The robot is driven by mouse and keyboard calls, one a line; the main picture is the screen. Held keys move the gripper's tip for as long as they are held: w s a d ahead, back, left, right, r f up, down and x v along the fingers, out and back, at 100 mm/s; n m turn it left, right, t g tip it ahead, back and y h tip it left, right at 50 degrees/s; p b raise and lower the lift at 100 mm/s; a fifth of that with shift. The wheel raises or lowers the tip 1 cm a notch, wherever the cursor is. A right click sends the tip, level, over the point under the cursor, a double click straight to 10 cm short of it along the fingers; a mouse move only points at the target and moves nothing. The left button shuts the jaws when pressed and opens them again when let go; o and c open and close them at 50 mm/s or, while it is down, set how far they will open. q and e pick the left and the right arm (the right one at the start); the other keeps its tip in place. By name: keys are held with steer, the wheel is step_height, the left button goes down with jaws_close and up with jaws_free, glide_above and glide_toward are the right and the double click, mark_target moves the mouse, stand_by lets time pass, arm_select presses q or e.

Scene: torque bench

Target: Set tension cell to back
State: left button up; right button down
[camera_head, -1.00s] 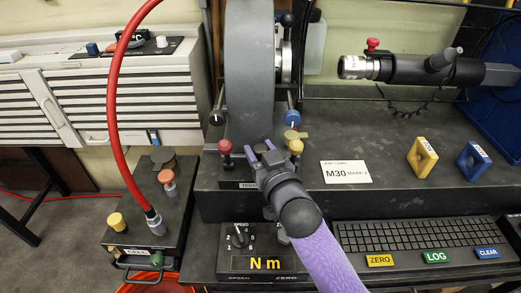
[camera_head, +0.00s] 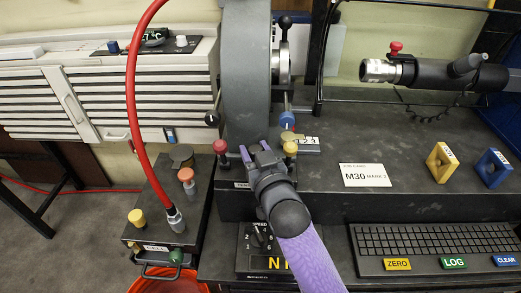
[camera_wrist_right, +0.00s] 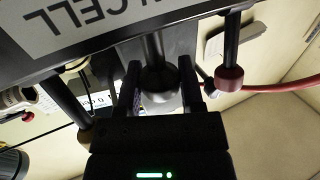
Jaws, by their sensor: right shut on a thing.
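The tension cell lever has a dark grey ball knob (camera_wrist_right: 160,88) on a thin rod. My right gripper (camera_wrist_right: 160,85) has one finger on each side of this knob and is shut on it. In the head view my right gripper (camera_head: 256,150) stands between a red knob (camera_head: 220,146) and a tan knob (camera_head: 290,147), and its fingers hide the grey knob. A white label (camera_wrist_right: 100,20), upside down in the wrist view, ends in "CELL". Part of a label (camera_head: 242,185) shows below the gripper in the head view. My left gripper is not in view.
The red-knobbed lever (camera_wrist_right: 229,78) and the tan-knobbed lever (camera_wrist_right: 88,132) stand close on either side. A large grey wheel housing (camera_head: 247,75) rises behind. A red hose (camera_head: 133,100) hangs at the left. A keyboard (camera_head: 440,238) lies at the right.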

steer(key=shift+a, duration=0.2)
steer(key=c, duration=0.6)
jaws_free()
steer(key=o, duration=0.4)
steer(key=shift+s+a, duration=0.1)
steer(key=shift+a, duration=0.15)
steer(key=shift+c, duration=0.2)
steer(key=shift+d, duration=0.15)
steer(key=shift+s+d, duration=0.1)
steer(key=p+v, duration=0.2)
steer(key=v, duration=0.7)
steer(key=shift+s+p, duration=0.3)
steer(key=shift+p, duration=0.1)
steer(key=shift+d, duration=0.15)
